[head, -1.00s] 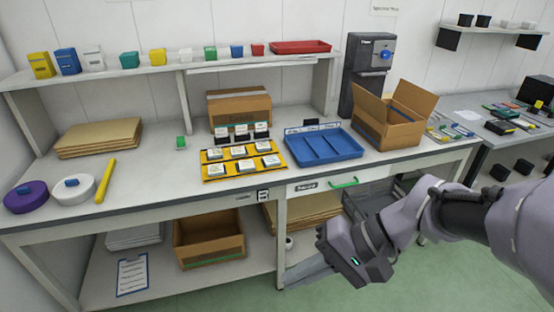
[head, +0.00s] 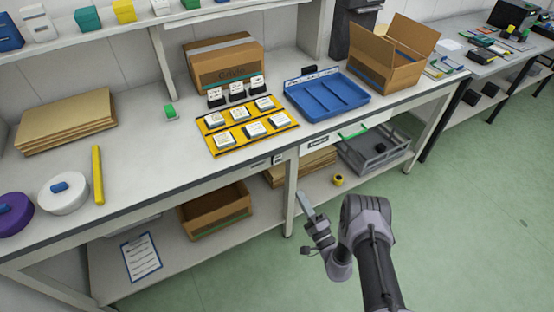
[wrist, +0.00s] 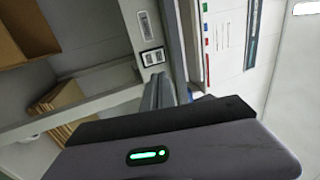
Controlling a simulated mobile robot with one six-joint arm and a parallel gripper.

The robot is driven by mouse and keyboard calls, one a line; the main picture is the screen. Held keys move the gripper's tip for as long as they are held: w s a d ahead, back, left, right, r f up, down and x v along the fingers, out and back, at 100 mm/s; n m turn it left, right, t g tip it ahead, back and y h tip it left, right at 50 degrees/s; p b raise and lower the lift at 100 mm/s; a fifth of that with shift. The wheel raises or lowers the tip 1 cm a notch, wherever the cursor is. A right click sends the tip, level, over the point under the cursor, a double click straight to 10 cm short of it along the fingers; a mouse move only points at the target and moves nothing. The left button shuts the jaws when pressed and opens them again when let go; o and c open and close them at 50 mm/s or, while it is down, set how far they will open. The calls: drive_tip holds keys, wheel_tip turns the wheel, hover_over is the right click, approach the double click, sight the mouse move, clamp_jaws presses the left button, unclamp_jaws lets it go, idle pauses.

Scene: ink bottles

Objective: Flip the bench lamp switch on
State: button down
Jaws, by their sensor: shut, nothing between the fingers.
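A small black-and-white fitting (head: 278,159), which looks like the lamp switch, is on the front edge of the bench (head: 150,205). It also shows in the wrist view (wrist: 152,57), beside a narrow label plate (wrist: 145,25). I cannot tell whether it is on or off. My gripper (head: 303,196) is shut and empty, below and in front of the bench edge, apart from the fitting. In the wrist view the fingers (wrist: 160,90) show just beyond the dark gripper body, below the fitting in the picture. No lamp is clearly seen.
A yellow mat (head: 224,140) with white-topped bottles, a blue tray (head: 318,112) and an open carton (head: 385,75) stand on the bench. A drawer with a green handle (head: 353,131) is right of the fitting. The green floor in front is clear.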

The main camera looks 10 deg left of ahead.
sight(279, 156)
drive_tip(key=shift+d, duration=0.1)
drive_tip(key=b+x, duration=0.6)
drive_tip(key=x, duration=0.7)
drive_tip(key=shift+w+a+r, duration=0.1)
drive_tip(key=shift+w+a, duration=0.15)
drive_tip(key=shift+a, duration=0.05)
drive_tip(key=shift+r, duration=0.1)
